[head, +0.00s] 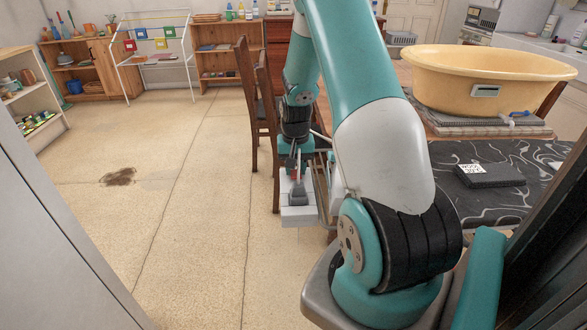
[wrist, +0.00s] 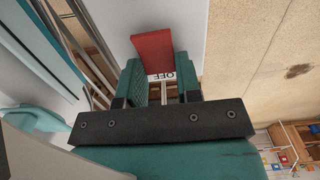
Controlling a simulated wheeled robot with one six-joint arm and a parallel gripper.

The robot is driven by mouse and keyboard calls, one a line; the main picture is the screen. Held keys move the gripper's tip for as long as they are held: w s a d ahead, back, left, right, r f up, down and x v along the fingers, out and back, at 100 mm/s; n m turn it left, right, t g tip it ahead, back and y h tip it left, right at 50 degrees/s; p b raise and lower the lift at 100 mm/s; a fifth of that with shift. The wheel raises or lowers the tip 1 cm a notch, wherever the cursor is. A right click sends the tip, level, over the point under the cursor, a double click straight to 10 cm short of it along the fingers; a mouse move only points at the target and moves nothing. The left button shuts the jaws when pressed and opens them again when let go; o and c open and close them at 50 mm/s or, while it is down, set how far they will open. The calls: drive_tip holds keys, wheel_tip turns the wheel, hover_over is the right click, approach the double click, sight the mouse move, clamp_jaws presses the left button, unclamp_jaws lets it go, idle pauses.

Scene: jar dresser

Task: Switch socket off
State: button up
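A white box (head: 298,216), seemingly the socket, stands beside the table edge in the head view. In the wrist view its pale face (wrist: 200,20) carries an OFF label (wrist: 161,77). A red switch piece (wrist: 153,50) stands up from that face next to the label; in the head view the red shows as a thin strip (head: 291,165). A dark grey piece (head: 298,192) sits on the box. My gripper (wrist: 160,66) is at the red piece, one teal finger on each side. The fingers are apart; whether they press on it I cannot tell.
Wooden chairs (head: 246,95) stand just beyond my arm. On the right, a black marbled table top (head: 450,200) holds a dark block (head: 490,176), and a yellow tub (head: 480,70) stands behind. The floor (head: 190,200) to the left is clear apart from a brown stain (head: 118,176).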

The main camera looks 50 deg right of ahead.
drive_tip(key=shift+s+a+t+h+b, duration=0.25)
drive_tip(key=shift+t+h+b, duration=0.6)
drive_tip(key=shift+b, duration=0.55)
drive_tip(key=shift+r+t+h+b, duration=0.25)
drive_tip(key=shift+h+b, duration=0.05)
drive_tip(key=shift+h, duration=0.15)
drive_tip(key=o, duration=0.9)
drive_tip(key=p+v, duration=0.1)
drive_tip(key=v, duration=1.6)
drive_tip(key=shift+s+a+r, duration=0.1)
drive_tip(key=shift+r, duration=0.15)
